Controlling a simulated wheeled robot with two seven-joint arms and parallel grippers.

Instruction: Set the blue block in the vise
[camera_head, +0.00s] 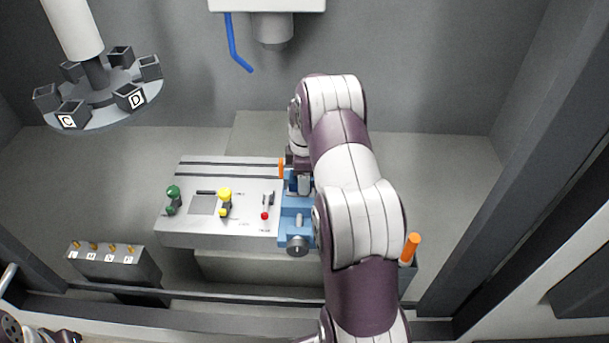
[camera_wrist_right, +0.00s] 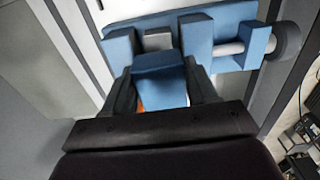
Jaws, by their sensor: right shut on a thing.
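The blue block (camera_wrist_right: 160,78) is between the two dark fingers of my right gripper (camera_wrist_right: 161,92) in the right wrist view, and the gripper is shut on it. The blue vise (camera_wrist_right: 228,24) is just beyond the block, with its jaws on either side of a grey gap. The block's far end lines up with this gap; I cannot tell whether it is between the jaws or above them. In the head view the vise (camera_head: 296,232) is on the machine table, and my right gripper (camera_head: 300,183) is over its far part. The block cannot be made out there.
The machine table (camera_head: 190,239) carries green, yellow and red-tipped controls left of the vise. A carousel (camera_head: 97,115) with dark lettered holders stands at back left. A grey peg box (camera_head: 120,267) is at front left. A blue hose (camera_head: 233,45) hangs at the back.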

